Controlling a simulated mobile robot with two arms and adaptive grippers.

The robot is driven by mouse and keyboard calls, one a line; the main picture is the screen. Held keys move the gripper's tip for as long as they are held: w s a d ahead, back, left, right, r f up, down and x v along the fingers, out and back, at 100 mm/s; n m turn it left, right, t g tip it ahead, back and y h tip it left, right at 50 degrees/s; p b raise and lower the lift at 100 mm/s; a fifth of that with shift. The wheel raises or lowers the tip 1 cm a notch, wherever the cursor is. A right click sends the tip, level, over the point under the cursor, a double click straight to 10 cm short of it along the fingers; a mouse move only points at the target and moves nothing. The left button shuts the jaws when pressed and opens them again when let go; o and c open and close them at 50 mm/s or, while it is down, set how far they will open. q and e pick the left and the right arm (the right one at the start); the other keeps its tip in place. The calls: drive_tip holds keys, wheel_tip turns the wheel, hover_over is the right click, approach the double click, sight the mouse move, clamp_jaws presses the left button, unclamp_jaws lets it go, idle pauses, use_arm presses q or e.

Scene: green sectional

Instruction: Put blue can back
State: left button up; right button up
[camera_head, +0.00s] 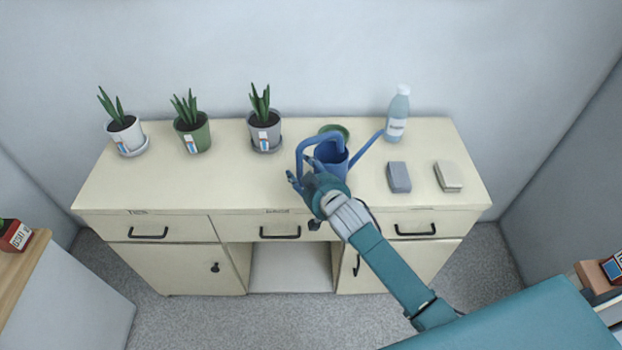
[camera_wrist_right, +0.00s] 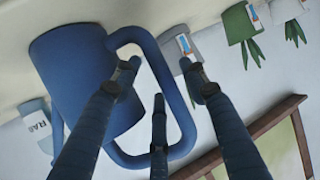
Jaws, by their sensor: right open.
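The blue can (camera_head: 333,162) is a watering can standing on the cream cabinet (camera_head: 230,190), right of its middle. Its spout points up to the right and its looped handle is on the left. My right gripper (camera_head: 306,178) is at the front left of the can, hiding part of it. In the right wrist view the can (camera_wrist_right: 85,80) fills the left side, with its handle behind the open fingers of my right gripper (camera_wrist_right: 160,82). I cannot tell whether the fingers touch the handle. My left gripper is not in view.
A green round dish (camera_head: 337,130) is just behind the can. A bottle (camera_head: 397,115) and two small blocks (camera_head: 399,177) (camera_head: 447,176) are to the right. Potted plants (camera_head: 265,130) (camera_head: 192,133) (camera_head: 125,133) stand on the left. The cabinet's front left top is clear.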

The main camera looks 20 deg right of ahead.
drive_tip(key=b+v, duration=0.1)
drive_tip(key=v, duration=1)
drive_tip(key=s+d+f+g, duration=0.15)
drive_tip(key=s+f, duration=0.25)
drive_tip(key=f, duration=0.7)
drive_tip(key=s+d+f+g+h, duration=0.15)
drive_tip(key=s+f, duration=0.25)
drive_tip(key=f, duration=0.6)
drive_tip(key=s+d+f+g, duration=0.1)
drive_tip(key=s+f+g, duration=0.25)
drive_tip(key=f, duration=0.75)
drive_tip(key=s+f+g, duration=0.2)
drive_tip(key=s+f, duration=0.4)
drive_tip(key=s, duration=0.6)
drive_tip(key=s+d+f+g, duration=0.1)
drive_tip(key=s+f+g, duration=0.1)
drive_tip(key=s+f, duration=0.5)
drive_tip(key=s+f+g, duration=0.2)
drive_tip(key=s+f, duration=0.5)
drive_tip(key=s, duration=1)
drive_tip(key=shift+d+f+n, duration=0.2)
drive_tip(key=shift+n, duration=0.2)
drive_tip(key=shift+s+f, duration=0.1)
wheel_tip(320, 180, down, 3)
drive_tip(key=b, duration=0.3)
